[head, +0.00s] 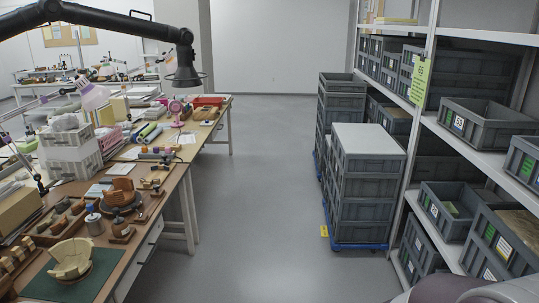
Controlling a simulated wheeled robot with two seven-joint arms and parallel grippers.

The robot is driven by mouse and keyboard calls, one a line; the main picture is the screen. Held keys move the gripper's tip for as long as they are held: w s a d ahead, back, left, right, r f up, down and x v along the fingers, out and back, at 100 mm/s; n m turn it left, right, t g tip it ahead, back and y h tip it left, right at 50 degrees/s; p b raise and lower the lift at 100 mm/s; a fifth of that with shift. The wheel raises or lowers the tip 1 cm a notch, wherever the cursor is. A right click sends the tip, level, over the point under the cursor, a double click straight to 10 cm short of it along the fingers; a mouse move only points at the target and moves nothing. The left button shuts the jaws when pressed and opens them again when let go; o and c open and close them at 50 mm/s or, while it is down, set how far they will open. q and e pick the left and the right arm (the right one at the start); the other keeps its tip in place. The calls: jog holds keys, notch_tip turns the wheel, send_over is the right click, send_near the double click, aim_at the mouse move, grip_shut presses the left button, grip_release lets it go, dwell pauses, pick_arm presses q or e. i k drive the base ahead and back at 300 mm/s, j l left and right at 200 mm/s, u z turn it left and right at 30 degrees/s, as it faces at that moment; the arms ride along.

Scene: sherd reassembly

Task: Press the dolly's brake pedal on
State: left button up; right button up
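A blue dolly (360,247) stands on the grey floor right of centre, under a stack of grey crates (367,190) with a pale flat top. A small yellow piece (324,231) sits at the dolly's near left corner, low to the floor; it looks like the brake pedal. It is too small to tell whether it is up or down. A second crate stack (338,100) stands just behind, also on a blue base (317,165). Neither of my grippers is in view.
A long workbench (150,215) with sherds, lamps and tools runs along the left. Shelving (425,120) with grey bins stands close on the dolly's right. The floor aisle (255,190) between bench and dolly is clear. A black lamp arm (120,22) hangs over the bench.

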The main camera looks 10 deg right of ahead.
aim_at(325, 229)
jog(key=i+z, duration=0.25)
jog(key=i, duration=0.2)
jog(key=i+j+z, duration=0.25)
jog(key=i, duration=0.2)
jog(key=i+j+z, duration=0.2)
jog(key=i, duration=0.2)
jog(key=i+j+z, duration=1.1)
jog(key=j, duration=0.35)
jog(key=i+l, duration=0.05)
